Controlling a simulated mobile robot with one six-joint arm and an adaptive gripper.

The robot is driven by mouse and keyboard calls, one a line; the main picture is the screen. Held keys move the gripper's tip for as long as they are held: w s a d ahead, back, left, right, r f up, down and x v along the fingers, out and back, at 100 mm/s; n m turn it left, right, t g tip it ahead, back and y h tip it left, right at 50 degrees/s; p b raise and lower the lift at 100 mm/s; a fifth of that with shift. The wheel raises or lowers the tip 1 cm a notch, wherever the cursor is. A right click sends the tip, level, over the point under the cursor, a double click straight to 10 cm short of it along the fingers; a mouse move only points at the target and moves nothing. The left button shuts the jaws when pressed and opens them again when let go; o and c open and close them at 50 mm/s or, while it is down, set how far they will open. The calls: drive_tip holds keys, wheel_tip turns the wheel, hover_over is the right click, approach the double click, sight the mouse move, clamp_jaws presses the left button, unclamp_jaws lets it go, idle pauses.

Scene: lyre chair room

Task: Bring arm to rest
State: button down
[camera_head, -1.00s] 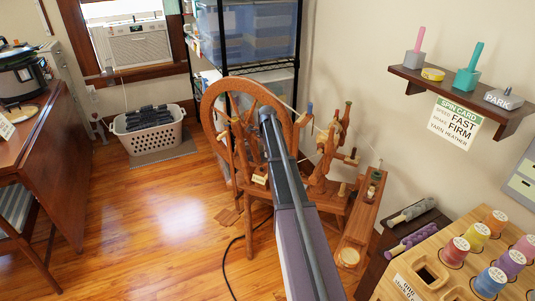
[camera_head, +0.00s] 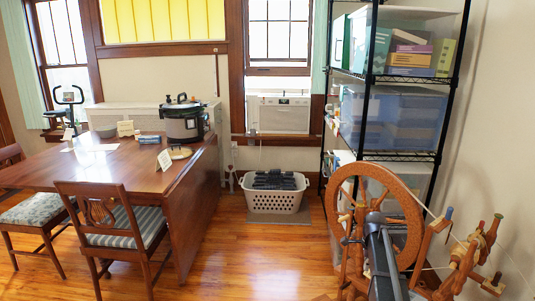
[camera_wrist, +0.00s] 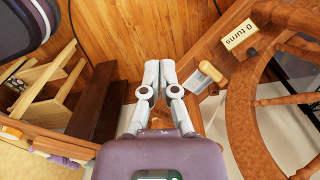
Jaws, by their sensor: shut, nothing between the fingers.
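My gripper (camera_wrist: 160,70) shows in the wrist view with its two pale fingers together and nothing between them. It points down toward the wood floor, close beside the spinning wheel's wooden frame. My arm rises at the lower right of the head view, in front of the spinning wheel (camera_head: 412,214); the gripper itself cannot be made out there. In the wrist view the wheel's rim (camera_wrist: 248,130) is at the right, near a small card reading "0 turns" (camera_wrist: 241,36).
A black wire shelf (camera_head: 405,155) with bins stands behind the wheel. A laundry basket (camera_head: 273,198) sits under the window unit. Floor between table and wheel is clear.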

drive_tip(key=s+a+n, duration=1.9)
drive_tip(key=s+n, duration=0.2)
drive_tip(key=s, duration=0.2)
wheel_tip(320, 180, up, 24)
drive_tip(key=p, duration=2.3)
drive_tip(key=shift+f+p, duration=0.2)
drive_tip(key=shift+p, duration=0.1)
drive_tip(key=shift+f, duration=0.1)
wheel_tip(320, 180, down, 59)
drive_tip(key=b, duration=5.9)
drive_tip(key=shift+s, duration=0.15)
